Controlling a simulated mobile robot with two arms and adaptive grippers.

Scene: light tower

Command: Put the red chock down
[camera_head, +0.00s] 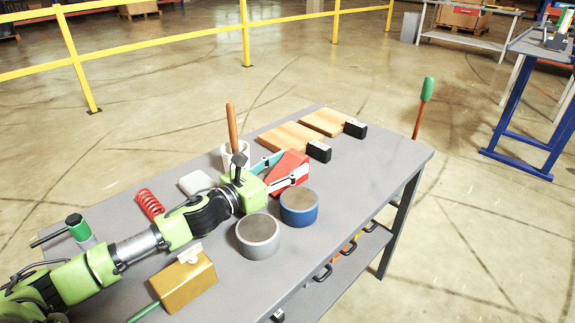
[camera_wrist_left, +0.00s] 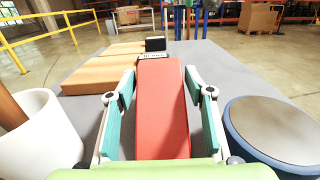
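The red chock (camera_head: 291,172) is a wedge on the grey table, right of the table's middle. In the left wrist view the chock (camera_wrist_left: 162,110) lies lengthwise between the two teal-padded fingers. My left gripper (camera_head: 281,172) reaches in from the left; in its wrist view (camera_wrist_left: 162,88) its fingers stand on both sides of the chock. Strips of grey show between the pads and the chock's sides, so the gripper looks open around it. The chock's near end is hidden behind the green gripper body. My right gripper is in neither view.
A blue round tin (camera_head: 299,207) and a grey one (camera_head: 258,236) stand close in front. A white cup (camera_head: 235,158) with a wooden handle is behind the gripper. The table's right end (camera_head: 400,160) is clear.

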